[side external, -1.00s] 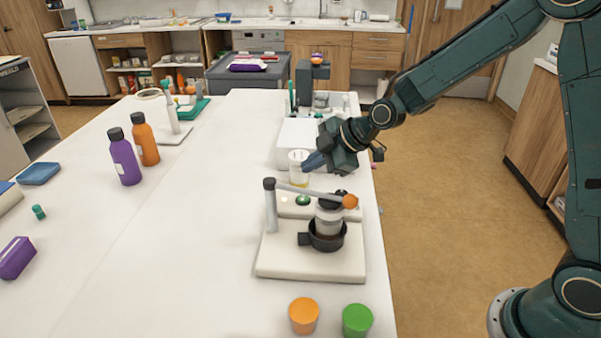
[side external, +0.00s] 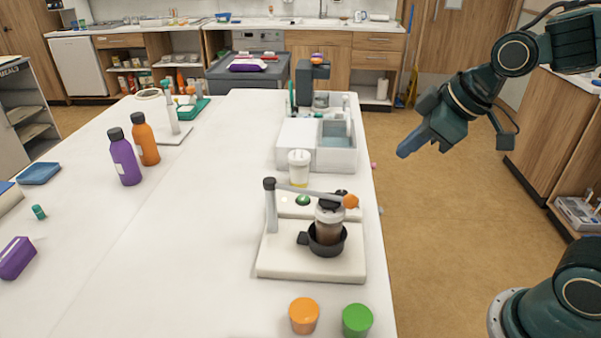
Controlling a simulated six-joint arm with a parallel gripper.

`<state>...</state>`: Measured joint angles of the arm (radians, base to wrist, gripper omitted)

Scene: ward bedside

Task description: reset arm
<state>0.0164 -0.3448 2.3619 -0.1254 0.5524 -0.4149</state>
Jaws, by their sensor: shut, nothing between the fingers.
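My gripper (side external: 405,152) is shut and empty. It hangs in the air to the right of the long white table (side external: 215,240), over the brown floor, pointing down and left. It touches nothing. A device on a cream base (side external: 275,262) stands near the table's right edge. A jar with brown contents (side external: 328,226) sits in its black holder (side external: 326,246), under a lever with an orange knob (side external: 351,201). A white-topped cup (side external: 299,168) with yellowish contents stands upright just behind the device.
A white basin unit (side external: 300,147) stands behind the cup. An orange cup (side external: 304,316) and a green cup (side external: 357,320) are at the front. Purple (side external: 124,158) and orange (side external: 145,139) bottles stand on the left. A wooden cabinet (side external: 556,135) stands right of open floor.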

